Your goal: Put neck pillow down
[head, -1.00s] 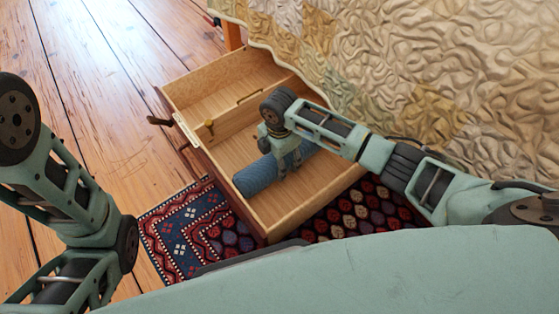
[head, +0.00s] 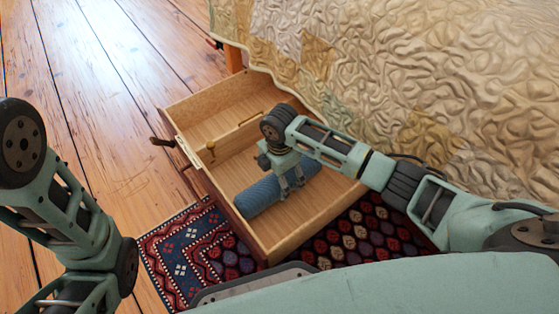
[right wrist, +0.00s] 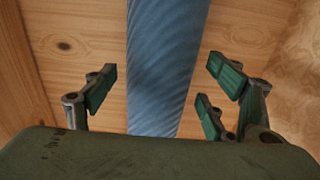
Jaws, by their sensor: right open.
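The neck pillow (head: 262,196) is a blue ribbed roll. It lies in the near compartment of the open wooden drawer (head: 283,240). In the right wrist view the pillow (right wrist: 165,65) runs up the middle, between my spread fingers. My right gripper (head: 291,187) is over the pillow in the head view, and its fingers stand on either side of it. In the right wrist view the right gripper (right wrist: 160,98) is open, with gaps between the fingers and the pillow. My left arm is at the left edge; its gripper is out of view.
A divider (head: 235,137) with a small latch splits the drawer; its far compartment looks empty. A quilted bedspread (head: 420,90) hangs at the upper right. A patterned rug (head: 185,245) lies beneath the drawer. Bare plank floor (head: 110,120) is open at the left.

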